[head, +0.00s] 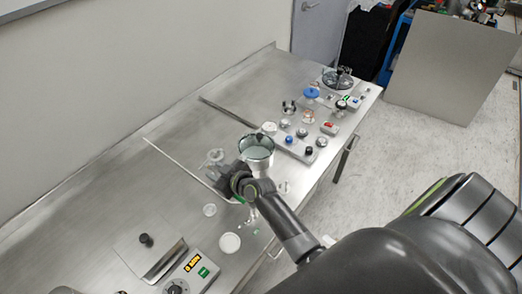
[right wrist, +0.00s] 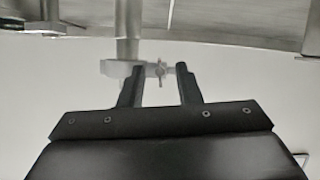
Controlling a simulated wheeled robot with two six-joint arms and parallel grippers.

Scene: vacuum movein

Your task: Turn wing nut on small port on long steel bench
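The long steel bench (head: 95,205) runs along the wall in the head view. My right gripper (head: 221,172) is over its middle, beside a small clear fitting (head: 215,155). In the right wrist view a grey vertical pipe (right wrist: 128,35) carries a clamp (right wrist: 115,68) with a small wing nut (right wrist: 158,75) at its side. My right gripper (right wrist: 160,68) is open, its two black fingers on either side of the wing nut in the picture. I cannot tell whether they touch it. In the head view the arm and gripper hide the port's lower part. My left gripper is not in view.
A metal funnel-like cup (head: 257,150) stands just behind my right wrist. Several knobs and valves sit on a panel (head: 295,145) further along. A control box with a yellow display (head: 190,268) and a white disc (head: 229,243) are near. A grey board (head: 450,65) stands beyond the bench.

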